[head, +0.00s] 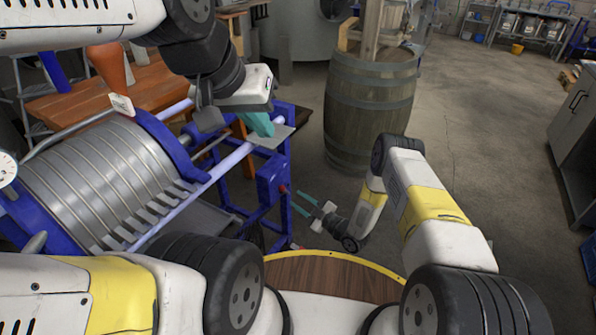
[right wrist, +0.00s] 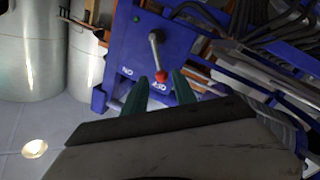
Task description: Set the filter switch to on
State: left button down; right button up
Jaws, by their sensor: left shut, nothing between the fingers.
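The filter switch (right wrist: 156,55) is a grey lever with a red knob on a blue panel (right wrist: 126,45) in the right wrist view. The knob end is at the OFF label (right wrist: 157,87); the ON label (right wrist: 125,71) is to its left. In the head view the red knob (head: 283,188) shows small on the side of the blue frame. My right gripper (right wrist: 160,92) is open, its teal fingers apart on either side below the knob in the picture; contact is unclear. It also shows in the head view (head: 304,204). My left gripper (head: 260,124) is shut and empty above the filter press.
The filter press (head: 90,180) with grey plates and blue frame fills the left. A wooden barrel (head: 370,105) stands behind my right arm. A wooden table (head: 70,105) is at the back left. The floor on the right is free.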

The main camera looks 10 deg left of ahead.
aim_at(286, 191)
jog(key=x, duration=0.7)
grip_shut()
jog(key=shift+a+r, duration=0.15)
dwell(1.2)
